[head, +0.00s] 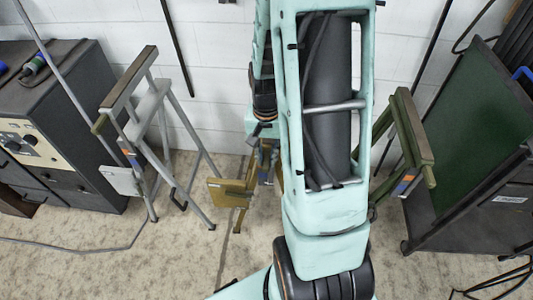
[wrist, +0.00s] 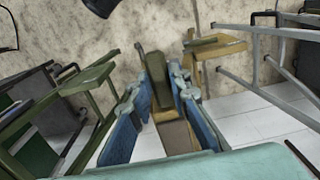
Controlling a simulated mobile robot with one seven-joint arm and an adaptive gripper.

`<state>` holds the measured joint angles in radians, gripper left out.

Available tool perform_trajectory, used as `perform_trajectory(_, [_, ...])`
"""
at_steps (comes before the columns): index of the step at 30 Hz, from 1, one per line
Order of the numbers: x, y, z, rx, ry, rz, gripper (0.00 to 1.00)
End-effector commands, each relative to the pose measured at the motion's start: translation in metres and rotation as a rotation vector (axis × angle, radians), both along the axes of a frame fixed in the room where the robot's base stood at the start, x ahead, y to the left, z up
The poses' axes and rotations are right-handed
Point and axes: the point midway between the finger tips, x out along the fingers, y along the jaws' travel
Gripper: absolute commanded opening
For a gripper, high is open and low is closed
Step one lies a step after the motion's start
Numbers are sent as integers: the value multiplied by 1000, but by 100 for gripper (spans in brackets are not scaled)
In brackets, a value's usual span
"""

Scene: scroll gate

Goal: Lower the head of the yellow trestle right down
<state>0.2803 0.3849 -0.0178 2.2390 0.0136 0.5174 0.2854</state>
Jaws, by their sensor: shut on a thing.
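The yellow trestle is mostly hidden behind my arm in the head view; a yellow plate (head: 229,193) and part of a leg show low at the centre. In the wrist view its yellow frame (wrist: 215,47) shows beyond my fingers. My gripper (wrist: 160,98) has blue fingers on both sides of a brown bar with an olive block (wrist: 157,80) at its far end, which looks like the trestle's head. The fingers are shut on it. The gripper is hidden in the head view. How high the head stands cannot be told.
A grey trestle (head: 152,105) stands left and a green trestle (head: 411,130) stands right, both close to my arm. A dark cabinet (head: 60,130) is at far left, a green-panelled board (head: 472,125) at far right. A white wall is behind; the front floor has a cable.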

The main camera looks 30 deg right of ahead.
Motion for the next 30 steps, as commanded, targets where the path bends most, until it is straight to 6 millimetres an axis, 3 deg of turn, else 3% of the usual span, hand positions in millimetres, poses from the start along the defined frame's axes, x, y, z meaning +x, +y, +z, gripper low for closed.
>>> perform_trajectory(1, [0,0,-11,0,2,-1,0])
perform_trajectory(3, [0,0,-15,1,1,0,0])
perform_trajectory(12, [-1,0,-15,1,3,0,0])
perform_trajectory(13, [-1,0,-16,1,3,0,18])
perform_trajectory(18, [-1,0,-15,1,3,0,35])
perform_trajectory(30, [1,0,-4,0,-2,0,35])
